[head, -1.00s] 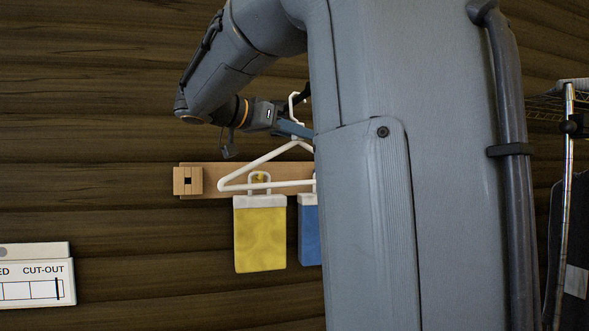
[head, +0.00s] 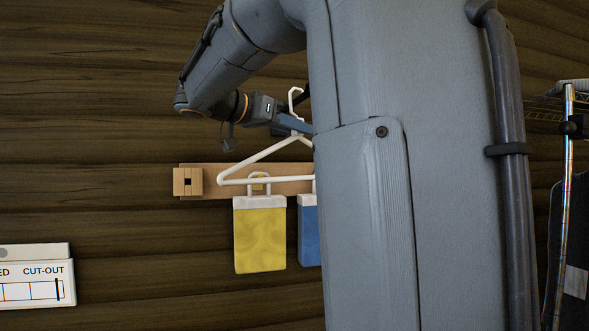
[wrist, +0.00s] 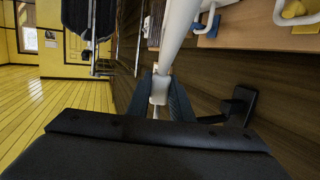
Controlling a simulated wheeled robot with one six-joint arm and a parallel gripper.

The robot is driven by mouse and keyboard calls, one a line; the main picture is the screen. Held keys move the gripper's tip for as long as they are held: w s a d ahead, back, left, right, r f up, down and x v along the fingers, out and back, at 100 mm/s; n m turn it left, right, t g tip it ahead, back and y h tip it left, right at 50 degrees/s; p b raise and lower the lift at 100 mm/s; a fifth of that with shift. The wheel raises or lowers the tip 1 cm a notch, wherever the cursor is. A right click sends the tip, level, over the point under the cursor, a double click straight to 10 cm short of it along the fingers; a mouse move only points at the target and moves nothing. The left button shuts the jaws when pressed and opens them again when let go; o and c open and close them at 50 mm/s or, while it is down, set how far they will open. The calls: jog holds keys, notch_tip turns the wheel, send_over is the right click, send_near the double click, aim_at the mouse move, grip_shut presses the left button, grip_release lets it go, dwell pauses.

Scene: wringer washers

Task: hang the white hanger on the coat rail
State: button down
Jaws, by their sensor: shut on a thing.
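The white hanger (head: 262,155) is in the head view, in front of the wall, with its hook up; its right part is hidden behind my arm. My gripper (head: 302,126) is shut on it just below the hook. In the wrist view the fingers (wrist: 158,95) close on the white neck of the hanger (wrist: 178,32), whose body runs up out of the picture. A metal rail with dark garments (wrist: 90,18) shows far off at the top left of the wrist view. A chrome post (head: 567,190) stands at the right edge of the head view; I cannot tell whether it belongs to the coat rail.
A black bracket (wrist: 240,104) sticks out near my fingers. A labelled white box (head: 36,280) is at lower left. Yellow floor (wrist: 55,100) is open.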

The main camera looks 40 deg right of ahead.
jog(key=shift+r, duration=0.65)
jog(key=shift+a, duration=0.1)
jog(key=shift+w+a+b, duration=0.3)
jog(key=shift+w+a, duration=0.15)
jog(key=shift+a, duration=0.4)
jog(key=shift+w+a+b, duration=0.3)
jog(key=shift+w+a, duration=0.1)
jog(key=shift+a, duration=0.5)
jog(key=shift+w+a+b, duration=0.3)
jog(key=shift+w+a, duration=0.15)
jog(key=shift+a, duration=0.5)
jog(key=w+a+b, duration=0.1)
jog(key=w+a, duration=0.2)
jog(key=a, duration=0.4)
jog(key=shift+w, duration=0.25)
jog(key=shift+s+a, duration=0.1)
